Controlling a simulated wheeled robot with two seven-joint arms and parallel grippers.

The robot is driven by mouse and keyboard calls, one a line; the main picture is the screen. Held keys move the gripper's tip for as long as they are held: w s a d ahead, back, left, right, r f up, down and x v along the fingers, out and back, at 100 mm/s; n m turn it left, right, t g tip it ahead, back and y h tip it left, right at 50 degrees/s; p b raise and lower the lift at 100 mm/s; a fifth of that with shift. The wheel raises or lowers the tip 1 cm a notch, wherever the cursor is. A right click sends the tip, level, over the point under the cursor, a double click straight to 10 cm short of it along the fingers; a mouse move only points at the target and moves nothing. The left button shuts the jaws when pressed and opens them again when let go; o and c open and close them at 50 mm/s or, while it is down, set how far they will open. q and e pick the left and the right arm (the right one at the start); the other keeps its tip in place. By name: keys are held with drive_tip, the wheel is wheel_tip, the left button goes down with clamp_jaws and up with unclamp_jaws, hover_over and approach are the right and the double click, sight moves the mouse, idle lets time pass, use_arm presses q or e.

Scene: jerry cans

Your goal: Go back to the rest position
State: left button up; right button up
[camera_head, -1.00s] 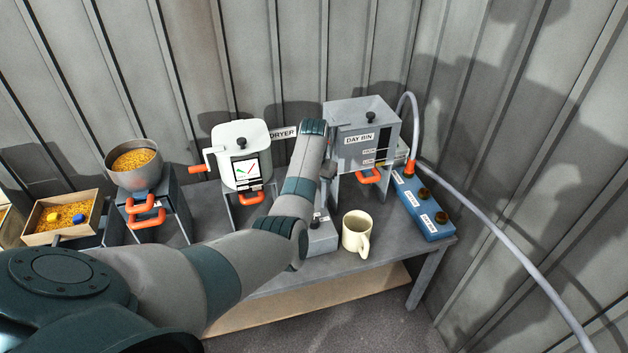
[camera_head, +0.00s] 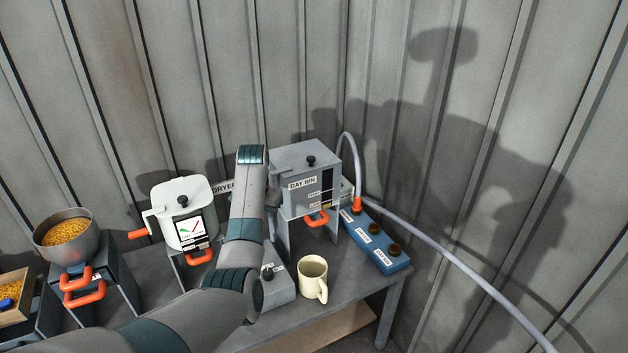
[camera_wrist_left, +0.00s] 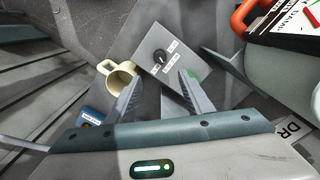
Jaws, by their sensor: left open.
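My left arm comes in from the bottom left of the head view and rises over the table, in front of the gap between the dryer (camera_head: 183,222) and the day bin (camera_head: 306,180). Its jaws are mostly hidden behind the arm there. In the left wrist view my left gripper (camera_wrist_left: 160,80) has its two fingers apart with nothing between them. Beyond the fingertips is a grey box with a dark knob (camera_wrist_left: 162,55). A cream mug (camera_wrist_left: 118,75) is to the left of the box. My right gripper does not show.
On the table (camera_head: 352,300) stand the cream mug (camera_head: 312,280), a blue switch box (camera_head: 376,242), a pot of yellow grain (camera_head: 68,235) and, at the left edge, a wooden tray (camera_head: 14,300). A grey hose (camera_head: 440,250) runs down along the right wall. Corrugated walls close the back.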

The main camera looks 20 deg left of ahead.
use_arm(q)
drive_tip(key=shift+f, duration=0.15)
drive_tip(key=s+d+f+m+t+y, duration=0.1)
drive_tip(key=s+d+f, duration=0.2)
drive_tip(key=s+f, duration=0.55)
drive_tip(key=s+d+f+t+y, duration=0.15)
drive_tip(key=s+f, duration=0.35)
drive_tip(key=s, duration=0.7)
drive_tip(key=s+d+r+m+t+h, duration=0.1)
drive_tip(key=s+d+r, duration=0.1)
drive_tip(key=s+d, duration=0.75)
drive_tip(key=s+d+r+m+h, duration=0.15)
drive_tip(key=s+d, duration=0.45)
drive_tip(key=s, duration=0.7)
wheel_tip(320, 180, down, 32)
drive_tip(key=s+g+b, duration=0.1)
drive_tip(key=s+b, duration=0.1)
drive_tip(key=b, duration=0.1)
drive_tip(key=s+a+f+g+b, duration=0.1)
drive_tip(key=s+a+f+b, duration=0.2)
drive_tip(key=s+f, duration=1.4)
wheel_tip(320, 180, down, 3)
drive_tip(key=shift+s+f, duration=0.2)
drive_tip(key=shift+s, duration=0.2)
